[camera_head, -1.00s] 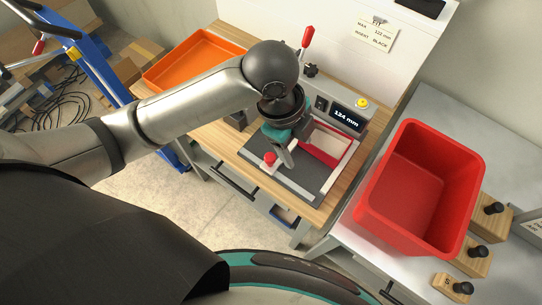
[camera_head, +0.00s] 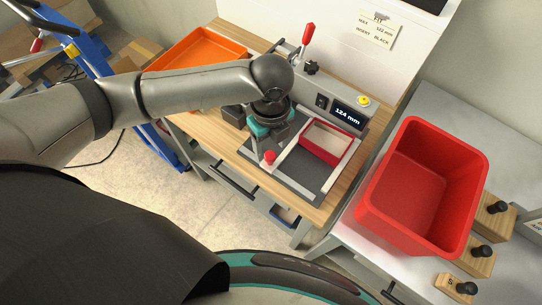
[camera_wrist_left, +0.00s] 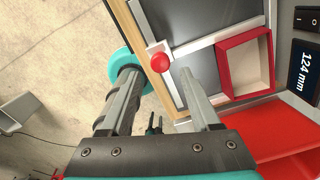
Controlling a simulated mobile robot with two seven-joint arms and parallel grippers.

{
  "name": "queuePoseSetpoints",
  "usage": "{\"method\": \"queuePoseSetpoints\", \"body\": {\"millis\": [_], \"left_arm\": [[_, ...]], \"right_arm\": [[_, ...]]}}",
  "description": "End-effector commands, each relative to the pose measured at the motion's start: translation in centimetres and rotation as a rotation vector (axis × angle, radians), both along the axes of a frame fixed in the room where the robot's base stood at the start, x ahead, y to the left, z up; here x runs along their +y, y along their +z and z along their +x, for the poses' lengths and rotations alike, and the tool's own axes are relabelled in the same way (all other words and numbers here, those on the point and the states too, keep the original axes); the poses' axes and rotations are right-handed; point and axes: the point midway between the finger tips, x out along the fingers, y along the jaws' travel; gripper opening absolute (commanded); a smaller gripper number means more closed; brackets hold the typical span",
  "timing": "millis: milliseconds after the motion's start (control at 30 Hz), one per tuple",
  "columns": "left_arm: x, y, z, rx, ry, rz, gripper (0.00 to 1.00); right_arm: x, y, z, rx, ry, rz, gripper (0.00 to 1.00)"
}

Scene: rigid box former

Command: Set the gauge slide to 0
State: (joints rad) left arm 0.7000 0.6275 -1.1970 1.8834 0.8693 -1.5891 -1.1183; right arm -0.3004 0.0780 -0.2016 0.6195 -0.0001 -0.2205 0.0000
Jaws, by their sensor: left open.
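The box former's grey plate (camera_head: 310,188) sits on a wooden bench. A red ball knob (camera_head: 269,157) stands on a pale slide bar near the plate's front left edge; I take it to be the gauge slide's knob. The display (camera_head: 348,115) reads 124 mm. My left gripper (camera_head: 266,146) is open just above and behind the knob. In the left wrist view the knob (camera_wrist_left: 162,62) appears between the spread fingertips (camera_wrist_left: 160,72); I cannot tell whether either finger touches it. My right gripper is out of view.
A red-walled open box (camera_head: 325,142) lies on the plate, right of the gripper. An orange tray (camera_head: 195,60) is at the back left, a large red bin (camera_head: 420,190) on the right table. A red-handled lever (camera_head: 306,35) stands behind the plate.

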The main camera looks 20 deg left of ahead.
Motion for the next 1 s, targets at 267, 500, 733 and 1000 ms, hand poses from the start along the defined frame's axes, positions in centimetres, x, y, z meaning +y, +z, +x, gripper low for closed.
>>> {"method": "queuePoseSetpoints", "body": {"millis": [267,500,733,1000], "left_arm": [[0.0,-4.9,-0.1,0.001,0.0,-0.001,0.63],[0.0,-6.2,0.0,-0.002,-0.002,0.0,0.63],[0.0,-6.2,0.0,-0.002,-0.002,-0.001,0.63],[0.0,-6.2,0.0,-0.002,-0.001,-0.001,0.33]], "right_arm": [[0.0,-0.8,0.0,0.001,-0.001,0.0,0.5],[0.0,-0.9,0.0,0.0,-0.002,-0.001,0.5],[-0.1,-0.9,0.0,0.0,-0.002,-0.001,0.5],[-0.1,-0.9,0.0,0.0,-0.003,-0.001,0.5]]}}
